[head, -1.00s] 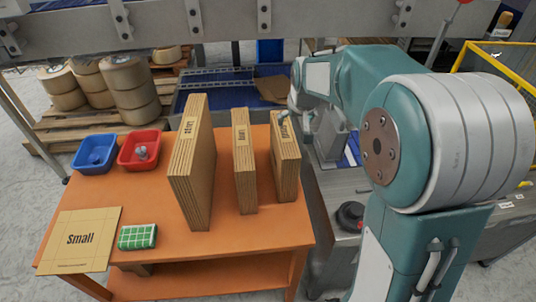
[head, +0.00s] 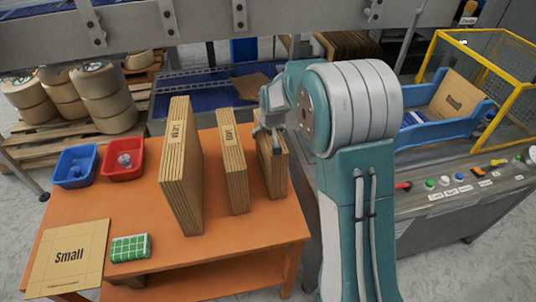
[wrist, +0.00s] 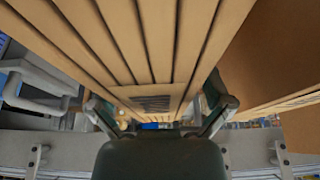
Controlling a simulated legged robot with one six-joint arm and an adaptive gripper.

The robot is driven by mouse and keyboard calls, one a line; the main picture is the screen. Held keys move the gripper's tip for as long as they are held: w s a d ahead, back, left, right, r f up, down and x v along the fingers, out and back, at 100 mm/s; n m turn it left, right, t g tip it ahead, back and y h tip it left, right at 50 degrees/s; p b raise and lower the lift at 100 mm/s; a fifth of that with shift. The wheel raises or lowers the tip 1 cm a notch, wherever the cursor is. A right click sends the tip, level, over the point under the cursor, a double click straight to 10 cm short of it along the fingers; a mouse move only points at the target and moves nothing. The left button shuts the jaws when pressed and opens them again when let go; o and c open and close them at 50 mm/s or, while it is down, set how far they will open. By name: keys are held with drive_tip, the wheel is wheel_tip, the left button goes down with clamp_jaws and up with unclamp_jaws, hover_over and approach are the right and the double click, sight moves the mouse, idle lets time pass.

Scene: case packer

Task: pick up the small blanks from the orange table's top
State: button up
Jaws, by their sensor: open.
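Three upright stacks of brown cardboard blanks stand on the orange table (head: 125,203): a tall left stack (head: 180,180), a shorter middle stack (head: 234,165) and a right stack (head: 274,170). The right stack's label is hidden by my gripper (head: 271,132), which is at that stack's top. In the wrist view several thick blanks (wrist: 150,45) with a dark label run between the two open fingers of my gripper (wrist: 157,103). Whether the fingers touch them I cannot tell. A flat card reading "Small" (head: 68,256) lies at the table's front left.
A blue bin (head: 76,166) and a red bin (head: 124,158) sit at the table's back left. A green checked block (head: 130,247) lies beside the card. Right of the table are a control panel (head: 460,190) and a yellow-framed cage (head: 436,62).

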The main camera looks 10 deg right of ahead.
drive_tip(key=shift+w+d+f, duration=0.15)
drive_tip(key=shift+d+f, duration=0.05)
drive_tip(key=shift+f, duration=0.2)
drive_tip(key=shift+d+f, duration=0.1)
drive_tip(key=shift+d, duration=0.45)
drive_tip(key=shift+a, duration=0.35)
drive_tip(key=shift+c, duration=0.3)
drive_tip(key=shift+a, duration=0.1)
drive_tip(key=c, duration=0.9)
drive_tip(key=shift+f, duration=0.1)
drive_tip(key=shift+c, duration=0.4)
drive_tip(key=shift+d, duration=0.2)
